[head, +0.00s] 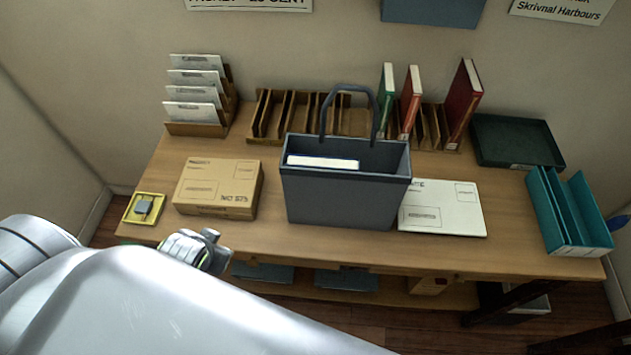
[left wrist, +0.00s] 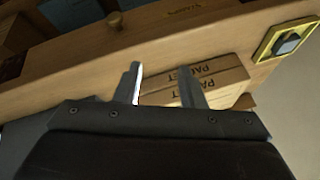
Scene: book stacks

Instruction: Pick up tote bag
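The tote bag (head: 338,194) is dark grey and stands upright on the wooden table, with its handle arching above the opening. A white and blue item (head: 322,162) shows inside it. My left arm comes in from the lower left in the head view, and my left gripper (head: 212,247) is at the table's front edge, left of the bag and apart from it. In the left wrist view my left gripper's two fingers (left wrist: 163,85) are spread with nothing between them. The bag is not clearly visible in that view. My right gripper is not in view.
A cardboard parcel (head: 218,188) lies left of the bag, with a yellow tray (head: 144,208) beyond it. A white envelope (head: 450,208) lies at the bag's right. Wooden racks (head: 275,118) with books stand behind. A teal file holder (head: 562,212) stands at the right end.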

